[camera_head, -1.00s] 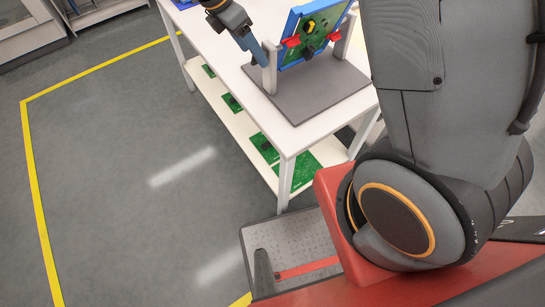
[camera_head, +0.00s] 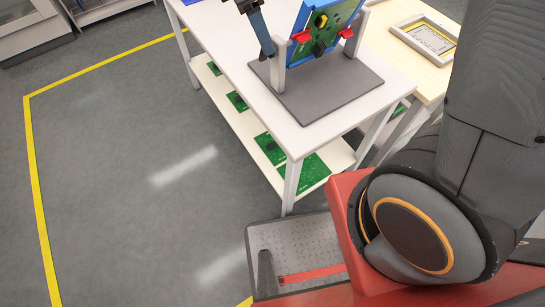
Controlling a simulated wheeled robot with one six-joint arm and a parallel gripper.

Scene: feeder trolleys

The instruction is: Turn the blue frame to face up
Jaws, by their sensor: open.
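The blue frame (camera_head: 299,20) stands steeply tilted between two light grey posts on a dark grey base plate (camera_head: 325,92). It holds a green board with a yellow part and black parts, and red clips show at its sides. Its top edge is cut off by the picture. My gripper (camera_head: 265,48) enters from the top, beside the left post, and only its lower end shows. It is open, with nothing seen in it. A small gap seems to lie between it and the blue frame; contact with the post cannot be told.
The base plate sits on a white trolley (camera_head: 238,72) with green boards on its lower shelf (camera_head: 249,117). A pale table with a framed grey tray (camera_head: 445,58) stands at the right. Yellow tape (camera_head: 37,175) marks the open grey floor at left.

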